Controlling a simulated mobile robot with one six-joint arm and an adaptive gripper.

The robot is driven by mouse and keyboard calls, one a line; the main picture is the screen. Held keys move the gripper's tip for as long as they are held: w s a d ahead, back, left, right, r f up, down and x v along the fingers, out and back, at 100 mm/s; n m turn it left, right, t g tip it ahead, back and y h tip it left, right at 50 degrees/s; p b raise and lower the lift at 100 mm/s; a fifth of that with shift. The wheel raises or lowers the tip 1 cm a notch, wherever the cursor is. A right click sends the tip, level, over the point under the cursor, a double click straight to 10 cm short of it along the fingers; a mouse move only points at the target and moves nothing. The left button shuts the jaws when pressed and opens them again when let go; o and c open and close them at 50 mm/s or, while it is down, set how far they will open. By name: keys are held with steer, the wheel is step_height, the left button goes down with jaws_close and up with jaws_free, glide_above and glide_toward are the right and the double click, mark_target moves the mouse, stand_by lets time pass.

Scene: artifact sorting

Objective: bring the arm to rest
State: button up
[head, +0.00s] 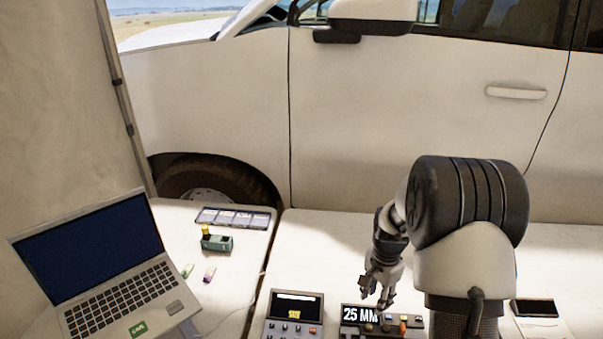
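My gripper (376,298) hangs at the end of my arm, right of the picture's middle. Its fingers point down over the back edge of a dark device (355,331) with a display reading "25 MM". The two fingertips look apart, and I see nothing held between them. I cannot tell how high they are above the device. My arm covers part of the table behind and to the right of the gripper.
An open laptop (120,297) stands at left. Near it are a green device with a yellow top (217,242), small sticks (209,274) and a sectioned tray (234,218). A grey keypad device (294,316) and a dark flat item (534,308) lie on white tables (320,240). A white car (400,120) stands behind.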

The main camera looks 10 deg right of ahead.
steer(key=s+a+r+n+t, duration=0.1)
steer(key=s+a+r+n, duration=0.3)
steer(key=r, duration=0.6)
steer(key=s+a+r+n+t, duration=0.15)
steer(key=s+a+r, duration=0.3)
steer(key=r, duration=0.45)
steer(key=s+a+r+n, duration=0.1)
steer(key=s+a+n, duration=0.1)
steer(key=s, duration=0.3)
steer(key=s+a+r+n+t, duration=0.1)
steer(key=s+a+r+n, duration=0.1)
steer(key=s, duration=0.4)
steer(key=s+a+r+n+t, duration=0.1)
steer(key=s+r+n, duration=0.1)
steer(key=s+n, duration=0.2)
steer(key=shift+s+a, duration=0.4)
steer(key=shift+s, duration=0.75)
